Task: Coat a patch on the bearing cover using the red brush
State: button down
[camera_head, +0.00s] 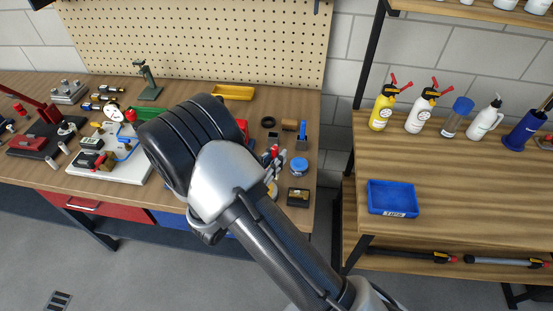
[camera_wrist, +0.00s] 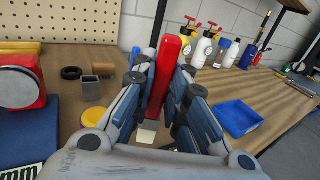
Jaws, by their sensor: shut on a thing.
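My gripper (camera_wrist: 165,88) is shut on the red brush (camera_wrist: 166,66) in the wrist view. The brush stands roughly upright between the fingers, its red handle rising above them. A pale block-like part (camera_wrist: 148,132) shows low between the fingers; I cannot tell whether it belongs to the brush. In the head view my gripper (camera_head: 274,163) is over the right end of the workbench, mostly behind my arm. A red housing with a round pale face (camera_wrist: 20,82) stands at the left of the wrist view. It may be the bearing cover, but I cannot be sure.
A blue-lidded jar (camera_head: 299,167) and a small dark box (camera_head: 298,196) sit near the bench's right edge. A black ring (camera_head: 268,122) lies behind. Right of a gap, another bench holds a blue tray (camera_head: 392,198) and several bottles (camera_head: 415,115).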

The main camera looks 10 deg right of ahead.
jog(key=shift+r+p, duration=0.55)
jog(key=shift+r, duration=0.55)
jog(key=shift+s+d+n+t+y, duration=0.15)
jog(key=shift+d+n+t+y, duration=0.15)
jog(key=shift+d, duration=0.1)
jog(key=s+n+t+y, duration=0.1)
jog(key=s+d+n+t+y, duration=0.1)
jog(key=y, duration=0.1)
jog(key=s+d+n+t+y, duration=0.1)
jog(key=shift+d+f+n+t+y, duration=0.1)
jog(key=shift+f+n+t+y, duration=0.2)
jog(key=shift+n+y, duration=0.1)
jog(key=shift+w, duration=0.1)
